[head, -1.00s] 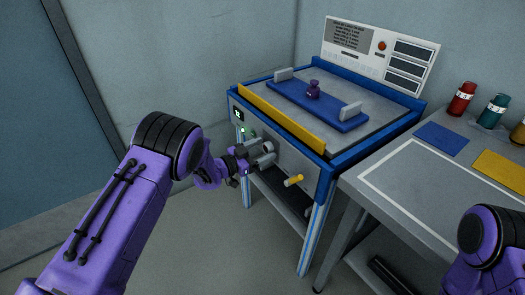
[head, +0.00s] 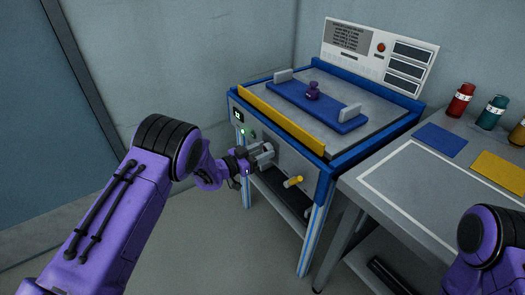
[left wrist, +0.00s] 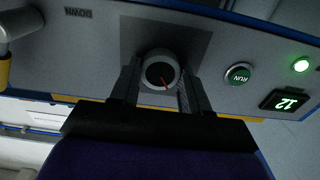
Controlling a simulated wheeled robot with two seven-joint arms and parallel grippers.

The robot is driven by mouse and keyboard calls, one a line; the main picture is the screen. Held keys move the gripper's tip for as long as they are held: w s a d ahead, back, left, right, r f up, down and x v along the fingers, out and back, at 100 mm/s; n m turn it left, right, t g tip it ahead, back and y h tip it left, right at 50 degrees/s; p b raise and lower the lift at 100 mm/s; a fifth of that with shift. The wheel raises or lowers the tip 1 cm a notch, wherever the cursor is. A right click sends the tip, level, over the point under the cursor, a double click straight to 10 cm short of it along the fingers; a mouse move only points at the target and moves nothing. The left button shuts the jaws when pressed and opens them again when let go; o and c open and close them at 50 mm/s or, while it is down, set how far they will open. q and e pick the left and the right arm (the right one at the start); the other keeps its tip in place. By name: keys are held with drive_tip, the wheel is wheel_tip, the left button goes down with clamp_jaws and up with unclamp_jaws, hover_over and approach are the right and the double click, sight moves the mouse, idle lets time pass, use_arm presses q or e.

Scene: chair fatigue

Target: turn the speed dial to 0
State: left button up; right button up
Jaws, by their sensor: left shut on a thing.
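The speed dial (left wrist: 154,74) is a round knob with a light rim, a dark face and a red pointer mark, on the grey front panel (head: 283,161) of the blue-framed machine. My left gripper (head: 265,153) is at this panel. In the left wrist view its two fingers (left wrist: 161,82) sit on either side of the dial and are shut on it. In the head view the fingers hide most of the dial. My right gripper is out of view; only part of my right arm shows at the lower right.
Beside the dial are a green RUN button (left wrist: 239,74), a lit green lamp (left wrist: 300,64) and a display (left wrist: 285,102) that seems to read 12. A yellow-tipped lever (head: 294,181) sticks out to the right.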

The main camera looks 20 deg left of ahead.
use_arm(q)
drive_tip(key=n+p, duration=0.1)
drive_tip(key=n, duration=0.3)
drive_tip(key=shift+f+n+p, duration=0.1)
drive_tip(key=shift+n+p, duration=0.45)
drive_tip(key=shift+n, duration=1.55)
drive_tip(key=o, duration=1.1)
drive_tip(key=shift+c, duration=0.2)
drive_tip(key=shift+s+a, duration=0.1)
drive_tip(key=shift+a, duration=0.05)
drive_tip(key=v, duration=1)
drive_tip(key=shift+s+a, duration=0.15)
